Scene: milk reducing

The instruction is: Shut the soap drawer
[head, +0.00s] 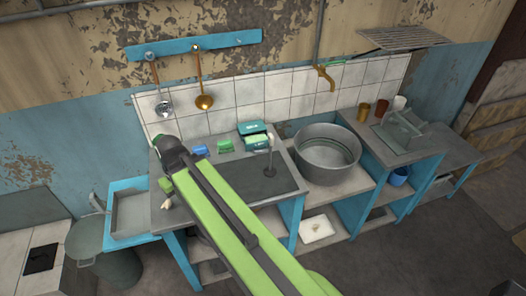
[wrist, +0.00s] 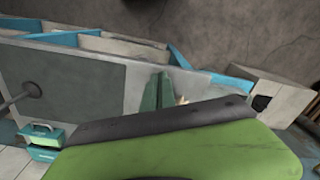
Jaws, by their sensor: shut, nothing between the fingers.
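The soap drawer (head: 131,212) is a grey tray with blue edges at the left end of the counter, in the head view. It stands pulled out to the left, with its inside open to view. My gripper (head: 166,186) points down over the counter's left end, just right of the drawer. In the wrist view its green fingers (wrist: 157,90) are together with nothing between them. A small cream thing (head: 168,204) shows beside the gripper; I cannot tell what it is. In the wrist view the drawer is hard to make out, and my green arm hides the foreground.
A grey bin (head: 104,258) stands below the drawer. A large metal pot (head: 327,153) stands to the right.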

